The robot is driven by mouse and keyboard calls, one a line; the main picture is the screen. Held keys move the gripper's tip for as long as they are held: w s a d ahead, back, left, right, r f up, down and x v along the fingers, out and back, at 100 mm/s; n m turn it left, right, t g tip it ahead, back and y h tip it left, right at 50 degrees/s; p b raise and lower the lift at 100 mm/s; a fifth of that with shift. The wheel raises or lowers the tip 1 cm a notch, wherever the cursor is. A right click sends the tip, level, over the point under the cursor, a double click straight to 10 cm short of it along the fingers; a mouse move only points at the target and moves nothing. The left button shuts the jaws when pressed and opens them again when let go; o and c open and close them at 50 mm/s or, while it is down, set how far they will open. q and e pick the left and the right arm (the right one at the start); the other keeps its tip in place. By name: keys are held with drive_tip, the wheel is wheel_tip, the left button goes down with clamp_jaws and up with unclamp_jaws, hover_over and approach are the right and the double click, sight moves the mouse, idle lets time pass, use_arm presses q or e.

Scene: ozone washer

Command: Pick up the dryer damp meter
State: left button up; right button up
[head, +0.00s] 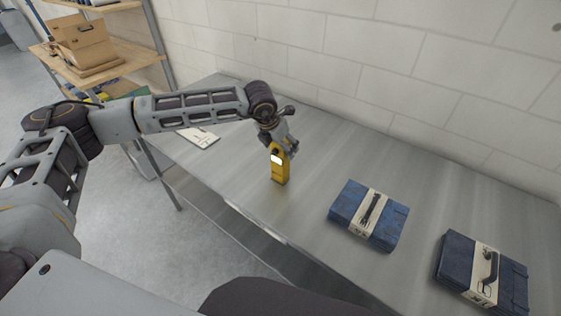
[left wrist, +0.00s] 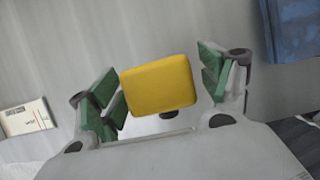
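The dryer damp meter (head: 280,168) is a yellow upright block with a pale screen. It stands on the grey metal table (head: 240,163) near its front edge. My left gripper (head: 279,148) is over its upper part, with fingers on either side of it. In the left wrist view the meter's yellow end (left wrist: 160,86) lies between the green finger pads (left wrist: 158,80). The left pad is close to it or touching, and a narrow gap shows at the right pad, so the gripper looks open around it. My right gripper is not in view.
Two folded blue bundles with paper bands, a nearer one (head: 347,206) and a farther right one (head: 458,262), lie right of the meter. A white card (head: 199,138) lies to the left. A block wall (head: 390,70) stands behind. A shelf with cartons (head: 82,42) is at back left.

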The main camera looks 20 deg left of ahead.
use_arm(q)
drive_tip(key=c, duration=1.5)
drive_tip(key=shift+c, duration=0.2)
drive_tip(key=shift+r, duration=0.2)
drive_tip(key=shift+r, duration=0.55)
wheel_tip(320, 180, up, 27)
drive_tip(key=b, duration=0.4)
drive_tip(key=shift+f, duration=0.2)
